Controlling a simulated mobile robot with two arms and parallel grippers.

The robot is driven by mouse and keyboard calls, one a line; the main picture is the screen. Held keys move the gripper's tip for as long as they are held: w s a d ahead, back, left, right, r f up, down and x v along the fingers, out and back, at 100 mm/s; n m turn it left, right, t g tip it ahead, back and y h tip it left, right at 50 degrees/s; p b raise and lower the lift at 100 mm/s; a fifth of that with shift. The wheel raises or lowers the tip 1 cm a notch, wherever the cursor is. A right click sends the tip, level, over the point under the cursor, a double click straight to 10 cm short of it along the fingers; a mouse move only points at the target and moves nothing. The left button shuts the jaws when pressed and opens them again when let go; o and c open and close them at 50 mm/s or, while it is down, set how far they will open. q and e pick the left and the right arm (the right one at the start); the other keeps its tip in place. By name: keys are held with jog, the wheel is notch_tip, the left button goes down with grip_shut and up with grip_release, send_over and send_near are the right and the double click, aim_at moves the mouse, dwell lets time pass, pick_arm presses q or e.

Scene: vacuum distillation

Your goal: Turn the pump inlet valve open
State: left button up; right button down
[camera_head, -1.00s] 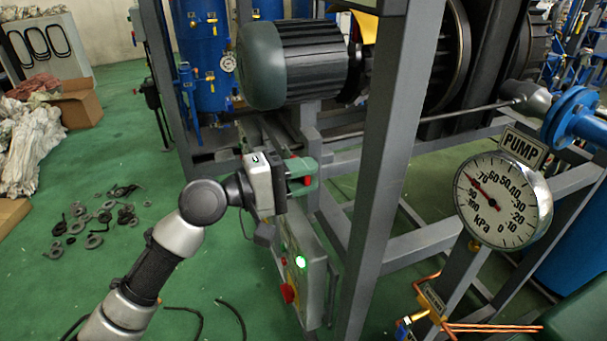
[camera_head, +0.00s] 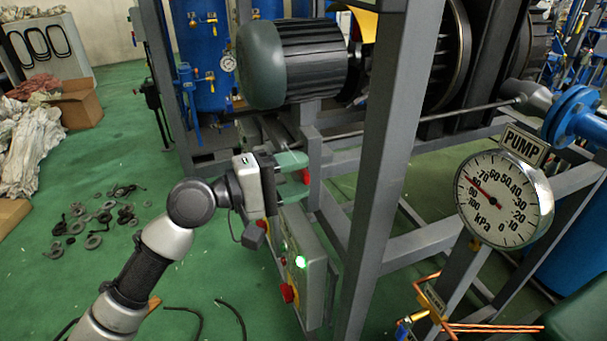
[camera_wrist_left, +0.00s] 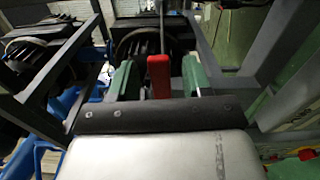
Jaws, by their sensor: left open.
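A red handle (camera_head: 306,176), apparently the pump inlet valve's lever, shows beside the grey frame in the head view. The red handle (camera_wrist_left: 159,76) stands upright between the two green fingers in the left wrist view, with a gap on each side. My left gripper (camera_head: 294,175) is open around it, with green fingertips close to the frame. It also shows in the left wrist view (camera_wrist_left: 158,78). The valve body is hidden. My right gripper is not in view.
A control box (camera_head: 302,268) with a green light and red button hangs below the gripper. A grey post (camera_head: 380,170) stands to its right. A pump gauge (camera_head: 503,200) reads about -70 kPa. A motor (camera_head: 295,62) sits above. Loose rings (camera_head: 100,215) lie on the floor at left.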

pick_arm(q)
jog(key=b+v, duration=0.2)
jog(key=v, duration=0.7)
jog(key=shift+a, duration=0.15)
